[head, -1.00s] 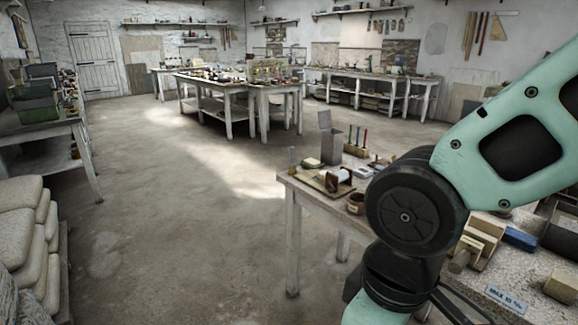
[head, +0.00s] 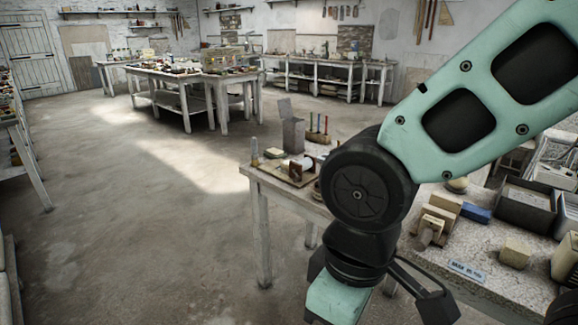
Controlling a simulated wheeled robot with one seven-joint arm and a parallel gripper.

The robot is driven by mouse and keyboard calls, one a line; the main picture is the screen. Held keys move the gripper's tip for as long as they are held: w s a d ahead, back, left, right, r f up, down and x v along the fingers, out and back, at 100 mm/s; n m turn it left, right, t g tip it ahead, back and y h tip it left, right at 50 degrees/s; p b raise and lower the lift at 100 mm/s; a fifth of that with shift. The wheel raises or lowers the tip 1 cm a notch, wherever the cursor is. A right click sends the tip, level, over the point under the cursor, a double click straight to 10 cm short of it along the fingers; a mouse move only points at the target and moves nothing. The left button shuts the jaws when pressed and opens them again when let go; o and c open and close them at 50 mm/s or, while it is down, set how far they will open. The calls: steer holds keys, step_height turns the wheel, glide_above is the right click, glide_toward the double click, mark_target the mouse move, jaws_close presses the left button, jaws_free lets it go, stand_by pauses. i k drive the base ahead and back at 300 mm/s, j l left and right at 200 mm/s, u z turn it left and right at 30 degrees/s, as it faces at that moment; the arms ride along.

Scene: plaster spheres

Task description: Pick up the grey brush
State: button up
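I cannot make out a grey brush for certain in the head view. Small tools and blocks lie on the near workbench (head: 405,245), too small or partly covered to identify. My teal and black arm crosses the right side and hides part of this bench.
The near bench bears a grey upright box (head: 293,135), coloured sticks (head: 318,125), a blue block (head: 476,213), pale blocks (head: 515,252) and a dark grey bin (head: 525,207). A long worktable (head: 178,97) stands farther back. The concrete floor (head: 150,230) at left is clear.

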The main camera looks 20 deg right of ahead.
mark_target(255, 157)
steer(key=i+j, duration=0.4)
steer(key=i+j+u, duration=0.1)
steer(key=i+j, duration=0.3)
steer(key=i, duration=0.15)
steer(key=i+j+u, duration=0.1)
steer(key=i+j, duration=0.25)
steer(key=i, duration=0.15)
steer(key=i+j, duration=0.3)
steer(key=i, duration=0.2)
